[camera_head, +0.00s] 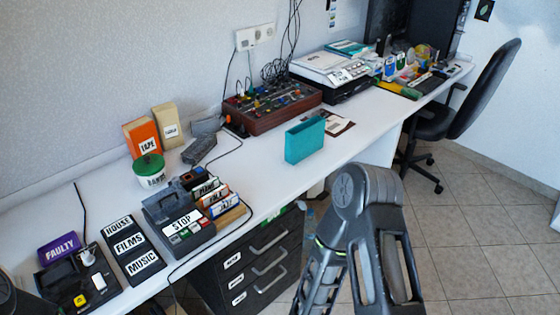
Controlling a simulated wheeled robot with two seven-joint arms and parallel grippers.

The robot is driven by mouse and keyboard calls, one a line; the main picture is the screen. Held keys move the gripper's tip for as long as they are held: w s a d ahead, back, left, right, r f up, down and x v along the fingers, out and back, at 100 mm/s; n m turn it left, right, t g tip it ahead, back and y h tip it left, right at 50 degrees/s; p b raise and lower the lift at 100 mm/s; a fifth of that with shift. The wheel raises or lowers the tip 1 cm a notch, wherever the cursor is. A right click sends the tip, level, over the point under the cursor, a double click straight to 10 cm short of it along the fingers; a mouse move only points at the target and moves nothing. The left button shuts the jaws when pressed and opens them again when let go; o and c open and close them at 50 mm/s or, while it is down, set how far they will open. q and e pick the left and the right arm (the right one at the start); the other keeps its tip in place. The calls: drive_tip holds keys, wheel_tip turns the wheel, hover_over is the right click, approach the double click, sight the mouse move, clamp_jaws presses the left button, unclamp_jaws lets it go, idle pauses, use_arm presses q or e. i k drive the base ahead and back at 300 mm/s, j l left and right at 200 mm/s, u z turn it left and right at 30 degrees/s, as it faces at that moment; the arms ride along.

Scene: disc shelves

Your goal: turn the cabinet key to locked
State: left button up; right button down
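The dark cabinet (219,283) with several drawers stands under the desk, left of the middle. Its drawers have white labels and grey bar handles. A small green patch (281,214) shows near its top right edge, too small to identify. I cannot make out the key or its lock position. One of my arms rises from the bottom, right of the cabinet, with its grey elbow bent at the top. It covers the floor and space beside the cabinet's right side. Neither gripper shows in this view.
The white desk (262,190) overhangs the cabinet. A black chair (455,110) stands at right on open tiled floor.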

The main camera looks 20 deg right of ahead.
sight(302, 205)
drive_tip(key=z, duration=0.95)
